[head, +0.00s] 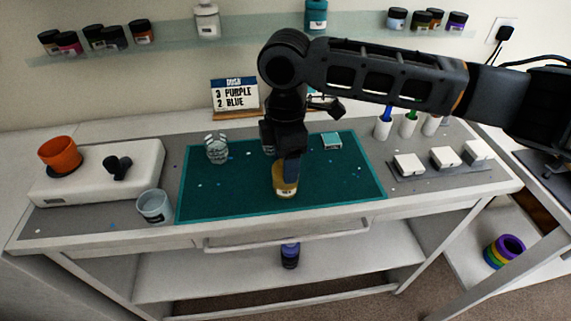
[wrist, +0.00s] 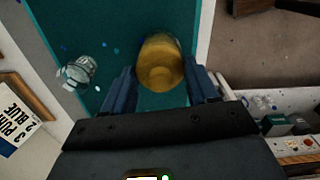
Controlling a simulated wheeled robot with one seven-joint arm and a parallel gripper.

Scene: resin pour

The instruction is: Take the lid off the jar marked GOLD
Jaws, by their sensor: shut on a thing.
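The gold jar (head: 286,193) stands upright on the teal mat (head: 235,200), near its front edge. It has a gold upper part and a pale label whose writing is too small to read. My gripper (head: 284,172) comes down on it from above and is shut on its gold lid. In the wrist view the round gold lid (wrist: 160,62) shows between the two fingers. The fingers hide part of the jar, and I see no gap between lid and jar.
A clear cup (head: 217,149) stands on the mat behind left, and a grey-blue cup (head: 154,206) stands off the mat's left edge. A sign reading 3 PURPLE, 2 BLUE (head: 235,95) is at the back. White blocks (head: 409,165) lie to the right. The front mat is mostly clear.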

